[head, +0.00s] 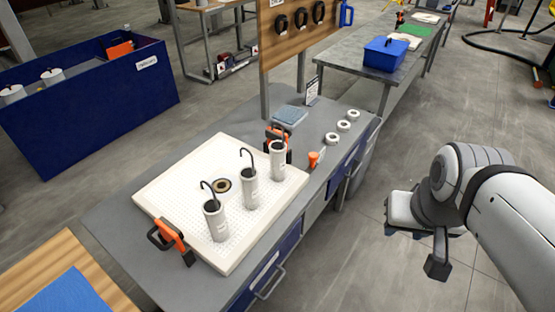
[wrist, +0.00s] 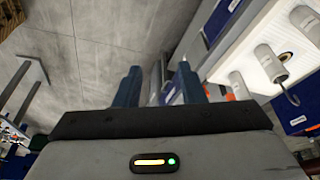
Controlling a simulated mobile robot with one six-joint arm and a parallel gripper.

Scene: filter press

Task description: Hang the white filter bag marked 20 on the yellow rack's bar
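Three white cylindrical filter bags stand upright on a white perforated board (head: 160,195): a front one (head: 214,222), a middle one (head: 249,190) and a rear one (head: 278,160). Dark curved hooks rise from their tops. Their labels are too small to read, so I cannot tell which is marked 20. The bags also show at the upper right of the wrist view. My gripper (head: 402,234) is right of the bench, over open floor, apart from the bags. In the wrist view its two fingers (wrist: 158,76) are spread with nothing held between them. I cannot make out the yellow rack or its bar.
Orange-handled clamps (head: 172,238) grip the board's edges. White rings (head: 343,126) and a blue pad (head: 291,115) lie on the bench behind. A blue bin (head: 100,105) with white cylinders stands at left. A grey table (head: 350,52) carries a blue box (head: 385,54). Floor right of the bench is clear.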

